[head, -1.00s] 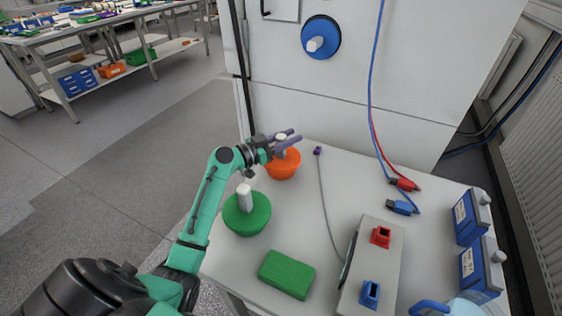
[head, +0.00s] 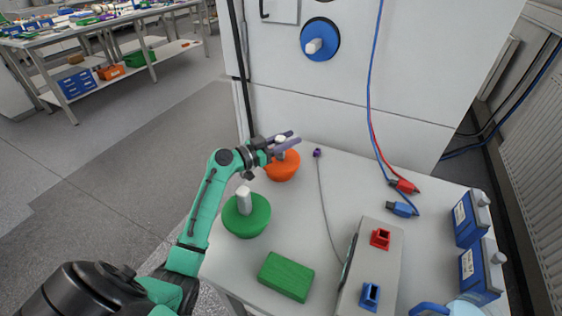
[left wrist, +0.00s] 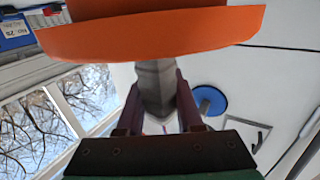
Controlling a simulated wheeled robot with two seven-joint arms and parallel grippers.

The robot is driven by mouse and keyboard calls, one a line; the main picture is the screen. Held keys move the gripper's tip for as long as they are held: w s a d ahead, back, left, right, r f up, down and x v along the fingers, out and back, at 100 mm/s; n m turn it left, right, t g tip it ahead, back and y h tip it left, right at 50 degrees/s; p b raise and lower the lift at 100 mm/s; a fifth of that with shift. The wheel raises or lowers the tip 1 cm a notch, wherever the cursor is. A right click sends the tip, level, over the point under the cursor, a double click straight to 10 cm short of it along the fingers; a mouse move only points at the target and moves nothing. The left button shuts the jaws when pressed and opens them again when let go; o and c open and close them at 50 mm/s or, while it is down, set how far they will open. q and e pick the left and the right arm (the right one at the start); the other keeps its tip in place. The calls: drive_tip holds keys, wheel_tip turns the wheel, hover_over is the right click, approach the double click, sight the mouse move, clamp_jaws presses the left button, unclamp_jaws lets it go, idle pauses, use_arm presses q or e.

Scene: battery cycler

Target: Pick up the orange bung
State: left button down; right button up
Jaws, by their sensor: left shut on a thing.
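The orange bung (head: 283,170) is at the back left of the white table, with a pale knob on top; it also shows at the top of the left wrist view (left wrist: 150,36). My left gripper (head: 287,143) is shut on the bung's knob, its two purple fingers on either side of it. In the left wrist view the fingers (left wrist: 160,105) close on the grey stem beside the orange body. I cannot tell whether the bung's underside touches the table. My right gripper is not in view.
A green bung (head: 247,216) with a white knob stands in front, near the left table edge. A green block (head: 286,276), a grey box (head: 372,270) with red and blue sockets, and a purple-ended cable (head: 318,154) lie nearby. A blue bung (head: 321,38) sits in the wall behind.

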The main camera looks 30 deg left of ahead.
use_arm(q)
drive_tip(key=shift+r, duration=0.1)
wheel_tip(320, 180, up, 19)
wheel_tip(320, 180, up, 6)
drive_tip(key=p, duration=0.4)
hover_over(288, 155)
drive_tip(key=shift+w, duration=0.1)
